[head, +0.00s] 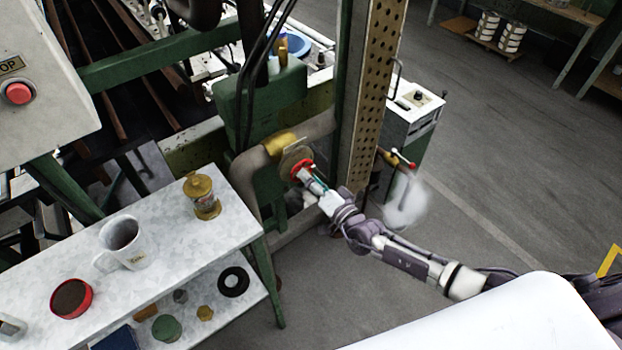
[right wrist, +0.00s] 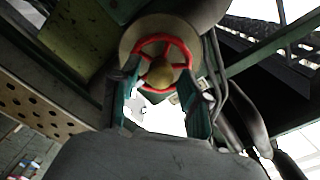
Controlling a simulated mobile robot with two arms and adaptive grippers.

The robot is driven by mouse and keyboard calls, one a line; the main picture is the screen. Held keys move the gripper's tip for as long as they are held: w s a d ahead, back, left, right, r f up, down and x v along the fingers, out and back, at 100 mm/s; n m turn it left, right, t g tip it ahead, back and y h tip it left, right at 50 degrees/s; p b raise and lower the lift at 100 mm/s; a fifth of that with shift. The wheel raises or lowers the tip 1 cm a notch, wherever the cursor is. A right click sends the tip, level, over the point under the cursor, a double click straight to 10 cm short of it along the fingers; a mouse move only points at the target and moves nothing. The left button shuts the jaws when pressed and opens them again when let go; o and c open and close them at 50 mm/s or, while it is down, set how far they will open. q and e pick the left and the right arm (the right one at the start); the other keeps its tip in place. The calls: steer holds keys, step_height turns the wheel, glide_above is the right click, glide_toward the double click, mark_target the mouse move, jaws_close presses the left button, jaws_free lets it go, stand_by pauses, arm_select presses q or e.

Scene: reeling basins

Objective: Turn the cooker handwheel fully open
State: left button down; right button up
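The red cooker handwheel (head: 302,166) sits on a round brass-coloured flange at the end of a thick pipe, beside the tall perforated post. In the right wrist view the handwheel (right wrist: 163,41) faces me, with red spokes and a brass hub. My right gripper (head: 312,183) reaches it from the lower right. In the wrist view its two fingers (right wrist: 163,88) stand wide apart, one toward each side of the wheel. I cannot tell whether they touch the rim. My left gripper is not in view.
A metal table (head: 185,240) at left holds a mug (head: 124,243), a brass part (head: 201,195) and a red tin (head: 71,298). The perforated post (head: 371,95) stands close behind my right gripper. White vapour (head: 406,203) hangs by a red-tipped valve (head: 396,158).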

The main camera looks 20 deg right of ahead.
steer(key=p+v, duration=0.2)
steer(key=v, duration=0.5)
stand_by(0.5)
